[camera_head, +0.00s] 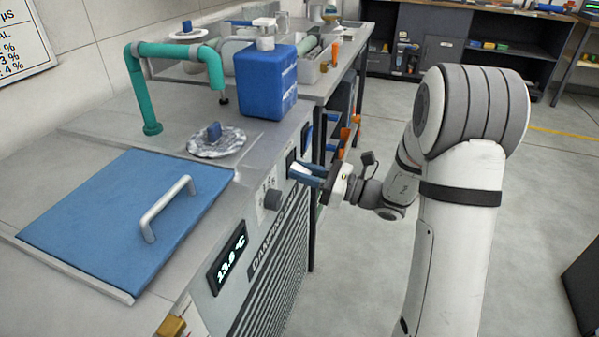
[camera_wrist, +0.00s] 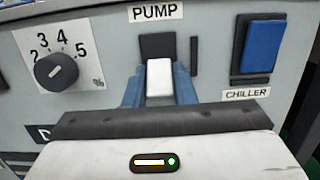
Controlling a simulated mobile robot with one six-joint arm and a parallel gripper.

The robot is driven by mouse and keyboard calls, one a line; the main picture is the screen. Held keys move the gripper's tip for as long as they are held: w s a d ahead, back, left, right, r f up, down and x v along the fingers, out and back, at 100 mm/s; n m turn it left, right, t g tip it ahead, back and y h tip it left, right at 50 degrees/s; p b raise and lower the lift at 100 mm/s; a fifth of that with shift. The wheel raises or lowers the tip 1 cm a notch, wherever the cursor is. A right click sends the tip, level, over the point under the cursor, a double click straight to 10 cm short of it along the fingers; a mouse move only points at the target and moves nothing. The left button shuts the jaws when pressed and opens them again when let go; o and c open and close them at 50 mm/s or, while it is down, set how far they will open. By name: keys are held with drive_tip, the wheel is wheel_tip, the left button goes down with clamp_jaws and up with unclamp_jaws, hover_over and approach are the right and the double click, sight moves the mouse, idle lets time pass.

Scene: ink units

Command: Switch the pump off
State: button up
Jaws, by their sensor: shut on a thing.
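The pump switch is a white lever (camera_wrist: 159,76) on a dark plate under the PUMP label (camera_wrist: 155,13) in the wrist view. My gripper (camera_wrist: 158,90) has its blue fingers on either side of the white lever and is shut on it. In the head view my gripper (camera_head: 306,174) reaches from the right to the front panel of the grey unit (camera_head: 262,225).
Right of the pump switch is a blue CHILLER switch (camera_wrist: 259,44); to its left is a black dial (camera_wrist: 55,71) with numbers. Above the panel stand a blue container (camera_head: 265,85), a teal pipe (camera_head: 175,55) and a blue lid (camera_head: 110,215).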

drive_tip(key=shift+w+d, duration=0.1)
drive_tip(key=shift+w, duration=0.05)
drive_tip(key=o, duration=1)
drive_tip(key=p+v, duration=0.1)
drive_tip(key=v, duration=0.6)
drive_tip(key=shift+d+f+p, duration=0.1)
drive_tip(key=shift+d+p, duration=0.25)
